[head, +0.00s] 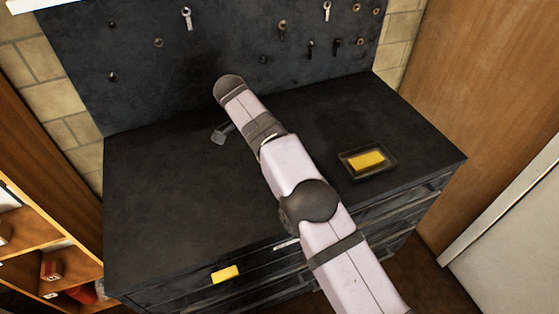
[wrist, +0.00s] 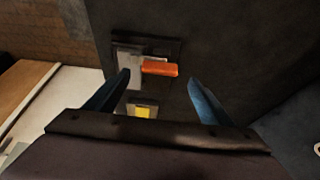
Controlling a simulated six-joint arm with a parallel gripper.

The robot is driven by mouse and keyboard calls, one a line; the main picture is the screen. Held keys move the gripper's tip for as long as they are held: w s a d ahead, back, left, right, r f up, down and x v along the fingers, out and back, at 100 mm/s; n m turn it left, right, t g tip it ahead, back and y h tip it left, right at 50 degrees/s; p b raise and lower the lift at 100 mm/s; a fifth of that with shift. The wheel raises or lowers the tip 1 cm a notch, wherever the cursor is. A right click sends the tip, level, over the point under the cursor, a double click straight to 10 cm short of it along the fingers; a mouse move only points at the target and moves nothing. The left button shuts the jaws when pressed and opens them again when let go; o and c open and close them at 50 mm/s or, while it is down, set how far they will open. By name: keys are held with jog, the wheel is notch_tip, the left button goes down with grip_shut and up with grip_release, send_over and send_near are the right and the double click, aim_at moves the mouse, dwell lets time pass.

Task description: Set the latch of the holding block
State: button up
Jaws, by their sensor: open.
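In the wrist view, an orange-red bar (wrist: 161,69), which looks like the latch handle, lies roughly level across a pale grey plate (wrist: 128,66). The plate sits in a dark frame (wrist: 147,44) that looks like the holding block. My gripper (wrist: 158,82) is open, its two blue fingers spread wide. The bar shows between the fingers, nearer the left one; I see no grip on it, and the depth gap cannot be told. In the head view my arm covers the middle of the bench, and neither latch nor fingers can be made out.
In the wrist view a yellow patch (wrist: 143,112) in a pale frame lies below the plate. In the head view a dark tray (head: 381,172) holds a yellow block (head: 366,160). Another yellow piece (head: 225,274) is at the bench front. The bench top (head: 160,205) is clear at left.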

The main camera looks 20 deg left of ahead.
jog(key=shift+p+v, duration=0.35)
jog(key=shift+v, duration=0.7)
jog(key=w+d+r+n+g+y, duration=0.15)
jog(key=d+n, duration=0.35)
jog(key=d, duration=1.7)
jog(key=s+d+f+n+g+y, duration=0.1)
jog(key=s+d+f+n, duration=0.1)
jog(key=s+d, duration=0.7)
jog(key=s+d+f+n, duration=0.2)
jog(key=s+d+f, duration=0.1)
jog(key=s+d, duration=0.6)
jog(key=shift+s+f+g+y, duration=0.35)
jog(key=shift+s+f, duration=0.05)
jog(key=shift+s, duration=1.9)
jog(key=shift+a, duration=0.1)
